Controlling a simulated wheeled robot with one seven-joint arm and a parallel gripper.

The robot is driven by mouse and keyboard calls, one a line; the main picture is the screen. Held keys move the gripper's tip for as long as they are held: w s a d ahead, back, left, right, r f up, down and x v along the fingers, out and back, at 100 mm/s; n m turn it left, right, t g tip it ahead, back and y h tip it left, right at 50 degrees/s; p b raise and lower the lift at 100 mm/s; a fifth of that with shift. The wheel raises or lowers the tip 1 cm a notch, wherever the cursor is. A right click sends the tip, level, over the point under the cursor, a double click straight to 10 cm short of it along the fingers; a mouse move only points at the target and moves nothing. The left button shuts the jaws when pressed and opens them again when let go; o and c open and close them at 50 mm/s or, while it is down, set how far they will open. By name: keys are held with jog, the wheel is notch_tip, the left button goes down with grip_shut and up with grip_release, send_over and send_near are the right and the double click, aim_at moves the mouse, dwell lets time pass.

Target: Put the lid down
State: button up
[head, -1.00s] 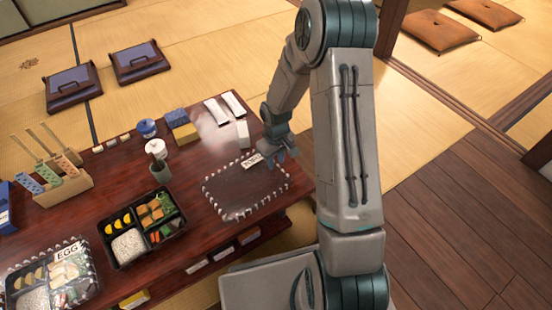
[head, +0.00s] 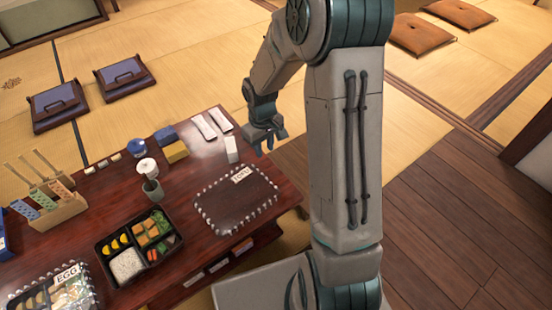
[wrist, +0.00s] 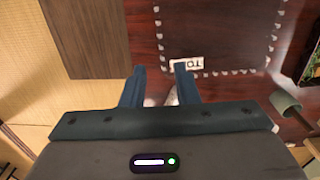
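The clear lid (head: 232,207) with a crimped, shiny edge and a white label lies flat on the dark red table, right of the open bento box (head: 138,246). In the wrist view the lid (wrist: 215,30) is ahead of the fingers, its label near the close edge. My gripper (head: 268,140) is above the table's far right edge, apart from the lid. In the wrist view the gripper's two fingers (wrist: 159,69) are spread with nothing between them. The bento box holds rice, yellow slices and other food, uncovered.
A second box with an EGG-labelled clear lid (head: 68,273) stands at the lower left. A wooden rack (head: 55,207), a grey cup (head: 152,188), a white jar (head: 146,167), blue and yellow blocks (head: 170,143) and white pieces (head: 232,149) stand along the back. Floor cushions lie beyond.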

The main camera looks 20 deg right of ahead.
jog(key=s+r+m+t, duration=0.1)
jog(key=s+r+m, duration=0.3)
jog(key=s+r, duration=1.1)
jog(key=s, duration=0.4)
jog(key=shift+s+a, duration=0.15)
jog(key=shift+a, duration=0.15)
